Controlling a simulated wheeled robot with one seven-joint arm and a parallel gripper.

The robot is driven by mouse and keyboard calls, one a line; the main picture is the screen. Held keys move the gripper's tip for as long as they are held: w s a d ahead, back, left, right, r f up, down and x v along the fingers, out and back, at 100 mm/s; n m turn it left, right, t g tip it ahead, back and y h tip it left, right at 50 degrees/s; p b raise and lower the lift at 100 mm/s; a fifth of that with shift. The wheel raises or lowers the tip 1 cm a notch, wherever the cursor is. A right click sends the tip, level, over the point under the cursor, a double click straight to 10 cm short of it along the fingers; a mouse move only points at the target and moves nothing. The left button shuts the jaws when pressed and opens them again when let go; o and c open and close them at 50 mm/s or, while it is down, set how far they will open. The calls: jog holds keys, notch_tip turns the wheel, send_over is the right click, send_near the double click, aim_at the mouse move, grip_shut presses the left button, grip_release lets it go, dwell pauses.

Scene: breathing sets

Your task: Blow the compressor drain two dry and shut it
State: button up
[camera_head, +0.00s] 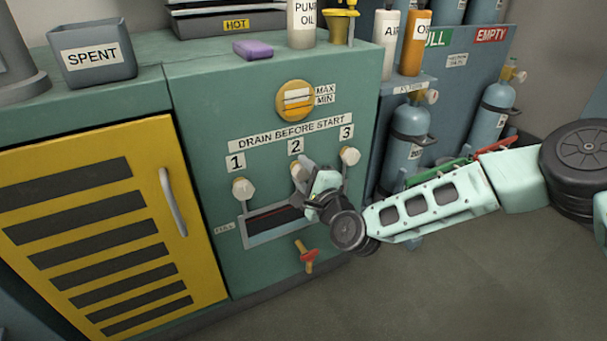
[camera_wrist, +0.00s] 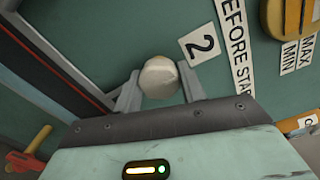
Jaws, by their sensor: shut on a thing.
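The compressor drain two is a pale faceted knob (camera_wrist: 159,77) below the "2" label (camera_wrist: 201,45) on the green compressor panel. In the head view the knob (camera_head: 298,171) is partly hidden by my gripper (camera_head: 308,178). In the wrist view the knob sits between the two fingers of my gripper (camera_wrist: 159,90), which are shut on it. Drain one (camera_head: 243,188) and drain three (camera_head: 350,156) are similar pale knobs to either side. A dark slot (camera_head: 273,222) in a grey frame lies under the drains. Any flow from drain two is hidden.
A red and orange valve (camera_head: 307,256) sticks out low on the panel. A yellow louvred door (camera_head: 110,220) is to the left. Blue cylinders (camera_head: 405,145) stand to the right, near my arm. A grey "SPENT" bin (camera_head: 95,72) stands on top.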

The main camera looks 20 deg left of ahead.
dwell(0.4)
jog(key=o, duration=1)
jog(key=shift+c, duration=0.2)
jog(key=p+v, duration=0.4)
jog(key=v, duration=1.3)
jog(key=shift+s+p, duration=0.2)
jog(key=shift+p, duration=0.1)
jog(key=shift+d, duration=0.1)
